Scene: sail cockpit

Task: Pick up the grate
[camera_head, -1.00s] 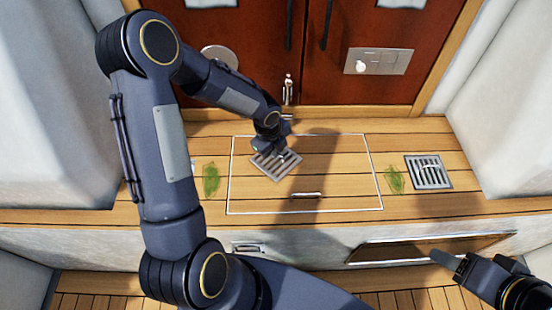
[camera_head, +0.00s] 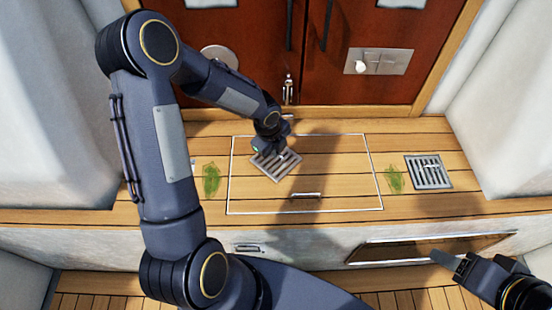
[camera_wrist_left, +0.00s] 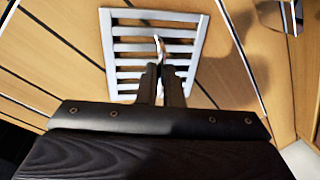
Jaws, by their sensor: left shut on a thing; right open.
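A square slatted metal grate (camera_head: 270,171) lies at an angle over the white-outlined hatch panel on the wooden deck, in the middle of the head view. In the left wrist view the grate (camera_wrist_left: 124,66) is straight ahead, with a small handle (camera_wrist_left: 159,46) at its middle. My left gripper (camera_head: 277,158) is at the grate, its fingers (camera_wrist_left: 160,72) shut on the handle. I cannot tell whether the grate touches the deck. My right gripper (camera_head: 450,260) is open and empty, low at the right, away from the grate.
A second, similar grate (camera_head: 429,172) is set in the deck at the right. The hatch panel (camera_head: 340,175) has a small handle (camera_head: 305,195). Green smears (camera_head: 211,180) lie on the deck. Red-brown doors (camera_head: 375,90) stand behind, with pale walls at both sides.

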